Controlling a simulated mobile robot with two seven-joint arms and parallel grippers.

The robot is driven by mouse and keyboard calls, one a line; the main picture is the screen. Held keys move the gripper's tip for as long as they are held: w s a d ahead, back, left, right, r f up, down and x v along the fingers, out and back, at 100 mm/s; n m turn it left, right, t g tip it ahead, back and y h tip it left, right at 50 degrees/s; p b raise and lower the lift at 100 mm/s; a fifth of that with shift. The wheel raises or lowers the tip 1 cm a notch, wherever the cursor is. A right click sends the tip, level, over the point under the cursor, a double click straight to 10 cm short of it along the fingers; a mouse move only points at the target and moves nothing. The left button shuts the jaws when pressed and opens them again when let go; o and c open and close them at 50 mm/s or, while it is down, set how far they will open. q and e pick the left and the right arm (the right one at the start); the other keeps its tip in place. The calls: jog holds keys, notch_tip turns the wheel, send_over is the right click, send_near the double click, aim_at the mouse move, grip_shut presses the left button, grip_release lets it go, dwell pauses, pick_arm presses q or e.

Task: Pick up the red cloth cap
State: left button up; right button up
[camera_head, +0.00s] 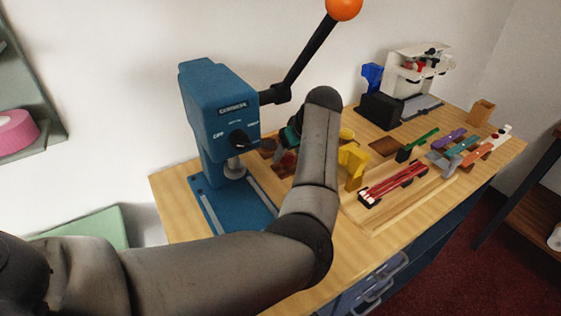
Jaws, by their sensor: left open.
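A small dark red thing (284,164), which may be the red cloth cap, lies on the counter just right of the blue press. My left forearm hides part of it, so its shape is unclear. My left arm reaches in from the left and bends up over the counter. My left gripper (291,139) is mostly hidden behind the wrist. It is open and appears close above the dark red thing; I cannot tell whether they touch. My right gripper is out of view.
The blue press (217,110) with its orange-knobbed lever stands left of my wrist. A yellow block (352,166), a tray of red strips (394,185) and several coloured swatches lie to the right. A white machine (416,72) stands at the back. The wooden counter's (345,262) front edge is bare.

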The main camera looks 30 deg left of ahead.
pick_arm(q)
jog(key=shift+w+a+f, duration=0.1)
jog(key=shift+f, duration=0.05)
jog(key=shift+c, duration=0.2)
jog(key=c, duration=0.6)
jog(key=shift+o, duration=0.2)
